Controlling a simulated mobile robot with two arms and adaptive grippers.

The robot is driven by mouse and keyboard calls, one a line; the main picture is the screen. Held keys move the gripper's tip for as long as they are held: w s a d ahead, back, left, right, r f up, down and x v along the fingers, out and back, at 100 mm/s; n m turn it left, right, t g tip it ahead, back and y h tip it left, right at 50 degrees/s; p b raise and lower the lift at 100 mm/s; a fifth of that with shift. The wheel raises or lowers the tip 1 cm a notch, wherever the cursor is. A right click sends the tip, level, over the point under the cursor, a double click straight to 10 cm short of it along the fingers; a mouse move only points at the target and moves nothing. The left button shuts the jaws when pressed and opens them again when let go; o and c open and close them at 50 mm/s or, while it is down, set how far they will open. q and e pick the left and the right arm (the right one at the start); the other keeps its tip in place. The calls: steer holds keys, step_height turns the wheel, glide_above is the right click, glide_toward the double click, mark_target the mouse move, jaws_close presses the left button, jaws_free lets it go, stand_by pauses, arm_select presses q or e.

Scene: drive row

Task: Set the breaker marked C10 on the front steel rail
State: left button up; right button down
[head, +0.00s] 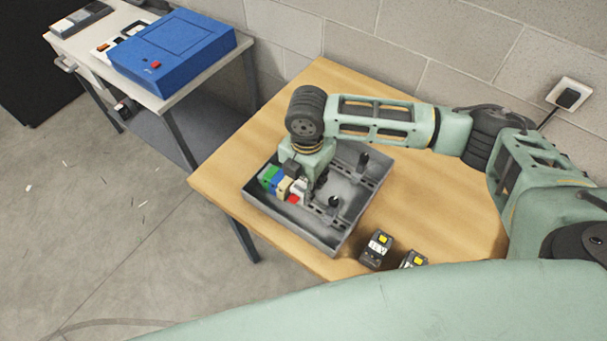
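A grey open box (345,240) sits on the wooden table. It has a front steel rail (328,214) and another rail (357,175) behind it. A row of green, blue, beige and grey-white blocks (278,183), with a red patch, stands at the left of the box. My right gripper (318,184) points down into the box beside these blocks; its fingertips are mostly hidden, so its grip cannot be told. Two dark breakers with yellow parts, one nearer the box (376,250) and one partly cut off (413,260), are on the table. Their markings are too small to read. My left gripper is out of view.
A blue case (172,52) with a red button lies on a light side table (72,44) at the upper left. A block wall (440,50) with a socket (568,96) runs behind. The wooden table (432,190) is bare right of the box.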

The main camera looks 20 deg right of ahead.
steer(key=shift+s+f+b, duration=0.2)
steer(key=shift+f+b, duration=1.25)
steer(key=shift+b, duration=0.1)
steer(key=shift+w+f, duration=0.1)
steer(key=shift+f, duration=1.3)
steer(key=shift+f, duration=0.35)
steer(key=c, duration=1.3)
jaws_free()
step_height(320, 180, up, 12)
steer(key=shift+f, duration=0.1)
